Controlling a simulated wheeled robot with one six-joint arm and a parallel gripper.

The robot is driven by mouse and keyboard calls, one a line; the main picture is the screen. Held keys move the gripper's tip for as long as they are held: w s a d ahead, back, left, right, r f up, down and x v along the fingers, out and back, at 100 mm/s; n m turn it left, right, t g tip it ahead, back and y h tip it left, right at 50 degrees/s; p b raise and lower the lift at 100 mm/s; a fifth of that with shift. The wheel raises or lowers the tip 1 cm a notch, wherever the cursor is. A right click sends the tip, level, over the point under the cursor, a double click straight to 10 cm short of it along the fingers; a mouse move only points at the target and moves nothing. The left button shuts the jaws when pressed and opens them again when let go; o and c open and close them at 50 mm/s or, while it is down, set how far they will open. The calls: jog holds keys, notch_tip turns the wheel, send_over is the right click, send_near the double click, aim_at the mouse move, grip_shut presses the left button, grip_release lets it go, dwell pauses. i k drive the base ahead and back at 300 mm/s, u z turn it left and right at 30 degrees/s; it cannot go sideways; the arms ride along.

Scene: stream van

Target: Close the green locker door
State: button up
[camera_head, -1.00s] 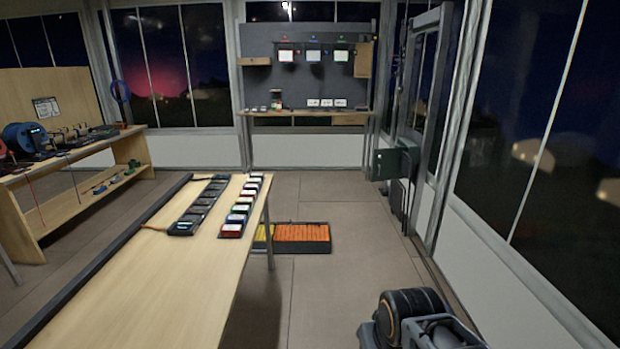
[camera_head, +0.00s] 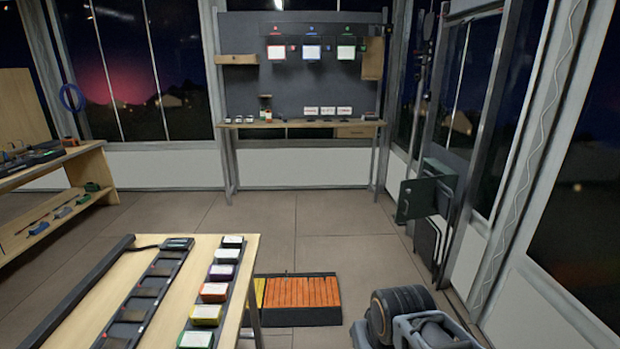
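A dark grey-green box (camera_head: 440,187) is fixed low on the right-hand wall, beside the door frame. A flat dark green panel (camera_head: 416,199) stands out from it to the left, like a door swung open. I cannot tell for sure that this is the green locker, and its inside is hidden from here. Part of my own arm shows at the bottom right, in front of and below the box and well apart from it. My gripper's fingers do not show.
A wooden table (camera_head: 222,262) with coloured boxes stands front left. An orange-filled tray (camera_head: 300,316) lies on the floor beside it. A workbench (camera_head: 300,124) stands at the back wall. The floor (camera_head: 330,230) between the table and the box is mostly clear.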

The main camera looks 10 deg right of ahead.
aim_at(417, 204)
jog(key=i, duration=1.2)
jog(key=z, duration=1.55)
jog(key=i, duration=1.2)
jog(key=u, duration=0.55)
jog(key=i, duration=0.75)
jog(key=u, duration=0.6)
